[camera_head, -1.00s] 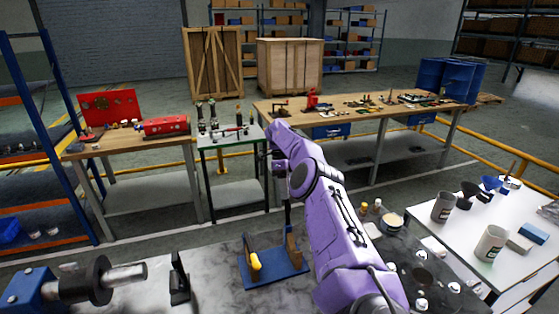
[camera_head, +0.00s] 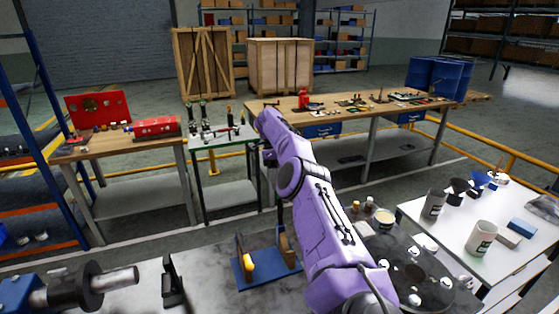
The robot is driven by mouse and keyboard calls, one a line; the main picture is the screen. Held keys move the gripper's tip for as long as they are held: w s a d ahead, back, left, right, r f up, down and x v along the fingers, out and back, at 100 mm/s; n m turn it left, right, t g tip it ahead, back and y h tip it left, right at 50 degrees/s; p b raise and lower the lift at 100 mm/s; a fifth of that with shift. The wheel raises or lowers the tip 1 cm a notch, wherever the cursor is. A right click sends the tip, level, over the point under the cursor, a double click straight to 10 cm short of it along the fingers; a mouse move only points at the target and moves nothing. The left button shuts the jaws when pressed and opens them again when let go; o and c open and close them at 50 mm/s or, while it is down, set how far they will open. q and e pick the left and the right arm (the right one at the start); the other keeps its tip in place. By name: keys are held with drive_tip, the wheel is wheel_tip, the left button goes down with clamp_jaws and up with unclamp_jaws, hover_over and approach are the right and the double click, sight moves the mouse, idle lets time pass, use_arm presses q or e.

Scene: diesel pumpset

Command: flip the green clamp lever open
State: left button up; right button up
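I cannot make out a green clamp lever in this view. A clamp with a yellow handle (camera_head: 247,259) stands on a blue plate (camera_head: 268,271) on the near bench, beside a brown block (camera_head: 287,246). My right arm, purple, reaches up from the lower right past this plate. My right gripper (camera_head: 268,155) is small and dark at its far end, in front of the small green-edged table (camera_head: 221,141), and its fingers are not clear. The arm hides part of the near bench. My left gripper is not in view.
A vise-like tool with a shaft (camera_head: 122,277) and a dark upright stand (camera_head: 172,287) are at the near left. A white table (camera_head: 515,252) with cups stands at the right. A wooden bench (camera_head: 345,118) with several parts stands behind the arm.

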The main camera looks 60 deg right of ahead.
drive_tip(key=s+a+b, duration=0.1)
drive_tip(key=b, duration=0.2)
drive_tip(key=shift+a+r, duration=0.15)
drive_tip(key=shift+r, duration=0.25)
drive_tip(key=s+a+r+b, duration=0.6)
drive_tip(key=a+r+b, duration=0.2)
drive_tip(key=a+b, duration=0.2)
drive_tip(key=shift+s+a+r, duration=0.3)
drive_tip(key=shift+r, duration=0.05)
